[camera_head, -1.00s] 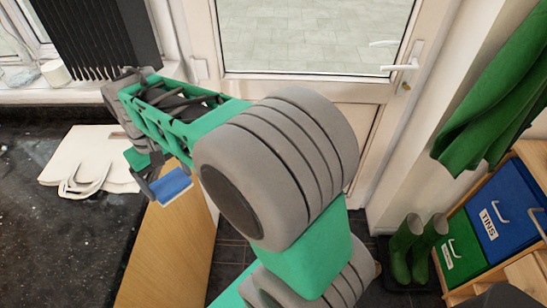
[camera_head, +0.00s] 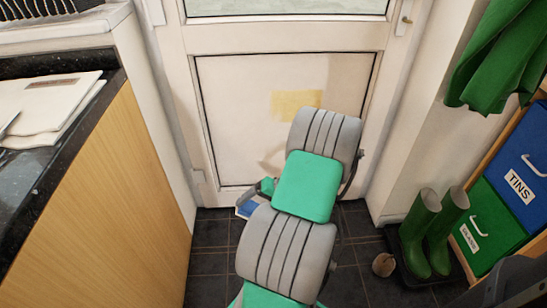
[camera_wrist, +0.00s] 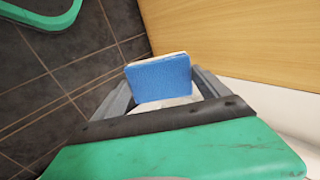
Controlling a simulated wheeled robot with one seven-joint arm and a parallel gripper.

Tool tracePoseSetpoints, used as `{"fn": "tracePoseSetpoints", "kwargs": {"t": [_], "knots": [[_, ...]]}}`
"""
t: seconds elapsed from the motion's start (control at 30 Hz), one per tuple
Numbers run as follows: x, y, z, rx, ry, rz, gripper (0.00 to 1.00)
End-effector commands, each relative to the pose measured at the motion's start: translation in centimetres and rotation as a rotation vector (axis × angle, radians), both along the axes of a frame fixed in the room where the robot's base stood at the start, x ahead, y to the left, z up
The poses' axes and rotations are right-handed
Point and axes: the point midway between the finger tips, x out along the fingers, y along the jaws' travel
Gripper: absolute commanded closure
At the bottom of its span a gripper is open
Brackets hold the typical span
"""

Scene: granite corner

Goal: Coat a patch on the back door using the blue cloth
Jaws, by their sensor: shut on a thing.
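The back door (camera_head: 230,85) is white with a glass pane above and a framed lower panel. A pale yellow patch (camera_head: 298,103) shows on that panel, partly behind my arm. My gripper (camera_wrist: 163,92) is shut on the blue cloth (camera_wrist: 160,76), which looks like a flat, folded pad with a pale edge. In the head view the cloth (camera_head: 247,209) is low, near the door's foot and below and left of the patch. It looks apart from the patch. My arm hides part of the panel and most of the gripper there.
A wood-sided counter (camera_head: 115,190) with a dark top and pale bags (camera_head: 45,110) stands left. Green boots (camera_head: 430,235) stand on a dark tray at right, beside blue and green bins (camera_head: 490,225). A small brown thing (camera_head: 384,265) lies on the dark tiles.

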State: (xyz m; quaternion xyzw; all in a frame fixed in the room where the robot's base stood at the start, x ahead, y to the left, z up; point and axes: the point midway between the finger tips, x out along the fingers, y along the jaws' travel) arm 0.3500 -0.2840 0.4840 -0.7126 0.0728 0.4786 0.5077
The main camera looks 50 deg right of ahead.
Motion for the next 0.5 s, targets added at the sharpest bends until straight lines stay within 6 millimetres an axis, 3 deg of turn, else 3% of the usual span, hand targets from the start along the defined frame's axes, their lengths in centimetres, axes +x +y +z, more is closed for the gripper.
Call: {"fn": "tracePoseSetpoints", "kwargs": {"t": [0.03,0.1,0.2,0.37,0.47,0.5], "knots": [[0.2,-1.6,-4.2,0.034,-0.039,-0.096,0.47],[1.2,-4.1,-7.1,0.068,-0.109,-0.252,0.47],[3.3,-8.4,-9.6,0.099,-0.23,-0.514,0.47],[6.6,-14.8,-8.6,0.078,-0.418,-0.877,0.47],[8.4,-18.1,-5.6,0.039,-0.536,-1.067,0.47],[9.1,-19.3,-3.8,0.018,-0.588,-1.138,0.47]]}}
